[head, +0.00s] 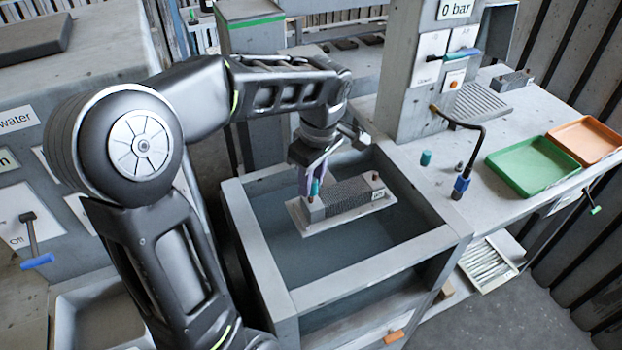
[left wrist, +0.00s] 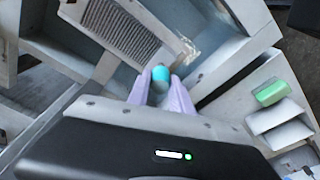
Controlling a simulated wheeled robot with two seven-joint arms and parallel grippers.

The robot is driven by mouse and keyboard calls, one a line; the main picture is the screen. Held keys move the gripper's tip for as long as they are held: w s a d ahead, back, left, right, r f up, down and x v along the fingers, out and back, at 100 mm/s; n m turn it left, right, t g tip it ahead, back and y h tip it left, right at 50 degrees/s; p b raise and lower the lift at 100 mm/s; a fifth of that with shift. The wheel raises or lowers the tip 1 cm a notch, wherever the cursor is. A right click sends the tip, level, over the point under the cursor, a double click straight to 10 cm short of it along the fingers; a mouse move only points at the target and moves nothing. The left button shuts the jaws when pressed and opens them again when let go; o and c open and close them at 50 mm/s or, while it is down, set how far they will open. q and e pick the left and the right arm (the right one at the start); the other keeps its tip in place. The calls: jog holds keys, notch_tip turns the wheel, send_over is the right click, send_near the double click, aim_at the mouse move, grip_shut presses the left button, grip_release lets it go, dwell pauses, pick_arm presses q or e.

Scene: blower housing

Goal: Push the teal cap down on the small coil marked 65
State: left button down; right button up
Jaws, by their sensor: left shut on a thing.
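The small coil (head: 347,198) is a grey finned block on a pale flat plate, inside the open tank. A small tag sits on its right side; I cannot read its number. A teal cap (head: 315,188) is at the coil's left end. My left gripper (head: 312,178), with pale purple fingers, points down there and is shut on the teal cap. In the left wrist view the cap (left wrist: 160,74) shows between the fingertips (left wrist: 160,90), beside the coil's finned face (left wrist: 125,35). I cannot tell how far the cap is seated. My right gripper is not in view.
The tank's grey rim (head: 256,245) surrounds the coil. Another teal cap (head: 426,158) stands on the bench to the right, near a hose with a blue end (head: 461,186). Green (head: 537,164) and orange (head: 585,139) trays lie farther right. A post with a "0 bar" sign (head: 456,10) rises behind.

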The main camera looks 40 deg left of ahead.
pick_arm(q)
jog(key=shift+f+b, duration=0.45)
jog(key=shift+f, duration=0.1)
jog(key=shift+f, duration=0.2)
jog(key=shift+f+b, duration=0.35)
jog(key=shift+b, duration=0.2)
jog(key=shift+f+b, duration=0.4)
jog(key=shift+b, duration=0.1)
dwell(0.8)
dwell(0.3)
jog(key=c, duration=1.1)
grip_release()
